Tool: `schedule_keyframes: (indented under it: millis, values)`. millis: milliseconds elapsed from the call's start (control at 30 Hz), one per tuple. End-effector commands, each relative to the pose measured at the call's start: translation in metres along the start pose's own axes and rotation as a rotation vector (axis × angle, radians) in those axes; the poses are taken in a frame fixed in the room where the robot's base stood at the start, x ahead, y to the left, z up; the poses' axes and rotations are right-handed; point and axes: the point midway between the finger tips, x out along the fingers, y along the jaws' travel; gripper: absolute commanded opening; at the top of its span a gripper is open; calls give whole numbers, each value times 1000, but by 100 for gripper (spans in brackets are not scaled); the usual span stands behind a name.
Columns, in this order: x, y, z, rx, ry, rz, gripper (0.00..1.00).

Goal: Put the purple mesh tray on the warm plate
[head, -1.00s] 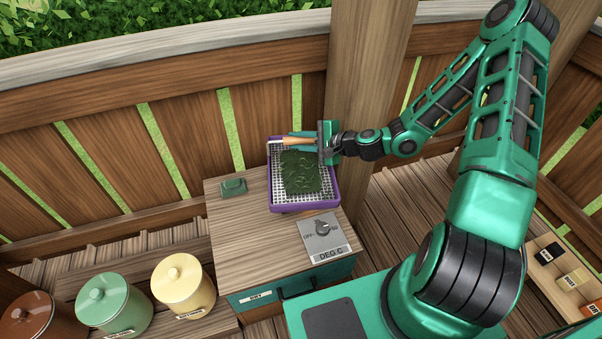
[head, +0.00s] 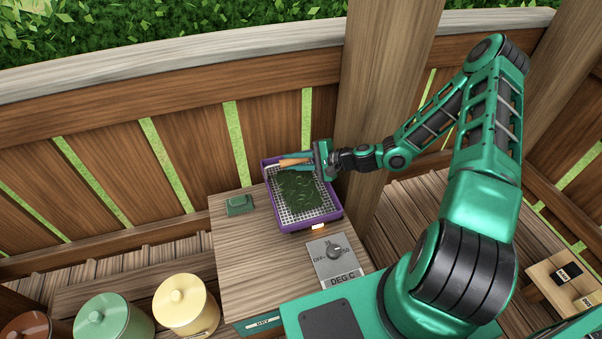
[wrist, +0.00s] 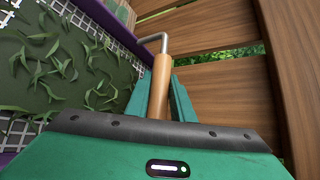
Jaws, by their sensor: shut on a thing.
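The purple mesh tray (head: 333,219) has a pale wire-mesh floor and holds dark green leaves. It is over the back right of the wooden-topped cabinet. I cannot tell whether it rests there or hangs just above. My gripper (head: 298,162) is shut on the tray's wooden handle (head: 293,162), at the tray's back edge. In the wrist view the handle (wrist: 161,78) lies between the teal fingers, and a bent metal rod joins its far end; the mesh and leaves show at left. The warm plate cannot be made out; the tray may cover it.
A grey dial panel (head: 326,270) marked DEG C lies on the cabinet top (head: 257,262) in front of the tray. A small green block (head: 240,205) sits at back left. Lidded cream (head: 182,303) and green (head: 112,318) canisters stand left. A wooden post (head: 385,90) and fence rise behind.

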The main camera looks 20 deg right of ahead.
Motion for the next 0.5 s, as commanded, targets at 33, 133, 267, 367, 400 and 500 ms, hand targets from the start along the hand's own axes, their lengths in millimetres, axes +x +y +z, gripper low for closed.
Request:
schedule_keyframes:
  millis: [33, 133, 267, 367, 400, 500]
  values:
    - [-5, 4, -10, 3, 3, -3, 0]
    - [-12, 10, -22, 2, 3, -3, 0]
    - [-16, 15, -30, 1, 3, -3, 0]
    - [-16, 18, -32, 2, 2, -3, 0]
    - [-15, 20, -33, 2, 2, -3, 0]
    - [-10, 29, -36, 3, 1, -3, 0]
